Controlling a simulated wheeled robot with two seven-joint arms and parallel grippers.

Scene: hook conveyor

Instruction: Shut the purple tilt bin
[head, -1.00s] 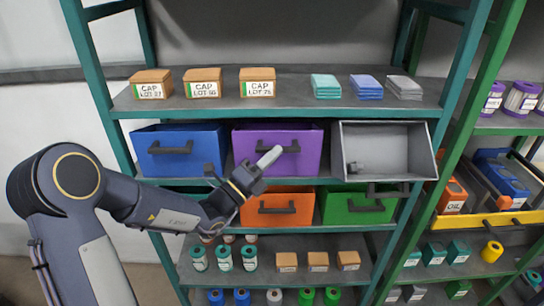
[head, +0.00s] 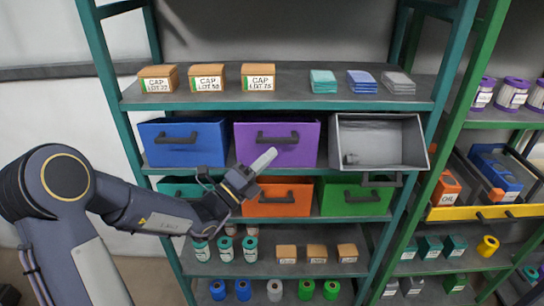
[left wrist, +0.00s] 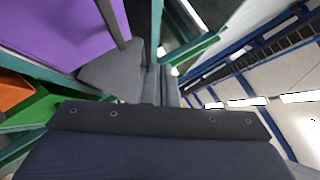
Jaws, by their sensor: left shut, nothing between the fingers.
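The purple tilt bin (head: 300,154) is in the middle of the upper bin row in the head view. Its front stands much like the blue bin's beside it, with no inside showing. A dark handle (head: 277,138) runs across the front. My left gripper (head: 265,158) is shut and empty, in front of the bin's lower front and below the handle. I cannot tell whether it touches. In the left wrist view a purple face (left wrist: 60,35) fills the upper left, beside the shut fingers (left wrist: 158,85). My right gripper is not in view.
A blue bin (head: 160,155) is left of the purple one. A grey bin (head: 380,145) at right is tilted open. Teal, orange (head: 290,208) and green (head: 350,207) bins sit below. Boxes stand on the shelf (head: 290,95) above. A green rack post (head: 450,130) stands at right.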

